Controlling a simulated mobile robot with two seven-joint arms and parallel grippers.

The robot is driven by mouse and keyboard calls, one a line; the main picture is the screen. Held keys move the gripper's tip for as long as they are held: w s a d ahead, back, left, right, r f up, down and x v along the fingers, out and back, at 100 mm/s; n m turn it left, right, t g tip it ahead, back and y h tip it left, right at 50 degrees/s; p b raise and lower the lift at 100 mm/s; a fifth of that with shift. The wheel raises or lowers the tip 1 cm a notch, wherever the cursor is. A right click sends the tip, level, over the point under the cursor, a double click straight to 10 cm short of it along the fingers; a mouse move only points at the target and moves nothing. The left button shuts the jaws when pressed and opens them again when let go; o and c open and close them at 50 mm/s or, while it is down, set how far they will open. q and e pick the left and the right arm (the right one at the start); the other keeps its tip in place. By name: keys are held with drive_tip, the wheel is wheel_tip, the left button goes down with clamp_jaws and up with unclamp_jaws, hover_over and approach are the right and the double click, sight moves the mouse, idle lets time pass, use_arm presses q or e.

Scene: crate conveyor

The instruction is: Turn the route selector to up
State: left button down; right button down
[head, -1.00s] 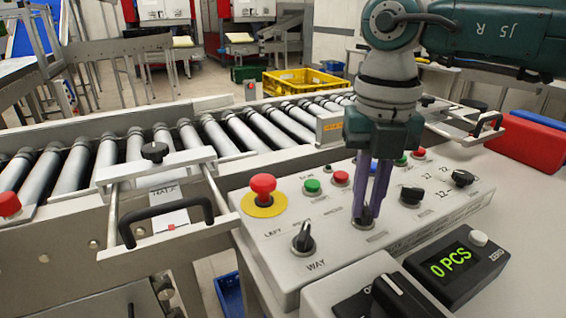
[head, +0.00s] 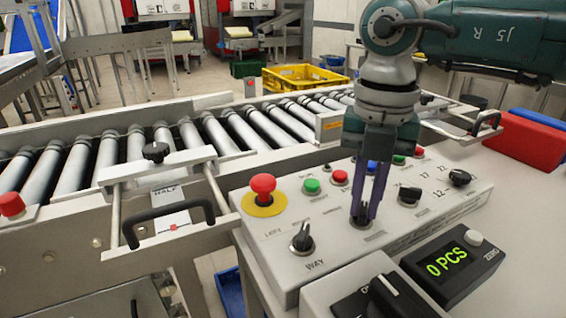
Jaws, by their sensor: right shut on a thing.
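The grey control panel (head: 272,262) carries a row of buttons and several dark rotary knobs. My right gripper (head: 363,216) points down with its purple fingers shut on a dark selector knob (head: 361,222) in the middle of the panel's front row. The fingers hide most of this knob, and the label below it is too small to read. To its left, a black knob marked WAY (head: 302,238) stands free with its pointer roughly upright. My left gripper is not in view.
A red mushroom button (head: 263,185) stands left of the fingers. More dark knobs (head: 410,196) stand to the right. A counter box reading 0 PCS (head: 449,266) and a box with a large black knob (head: 390,298) are in front. The roller conveyor (head: 232,130) runs behind.

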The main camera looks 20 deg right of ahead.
sight(364, 208)
drive_tip(key=c, duration=0.9)
unclamp_jaws()
wheel_tip(364, 208, up, 10)
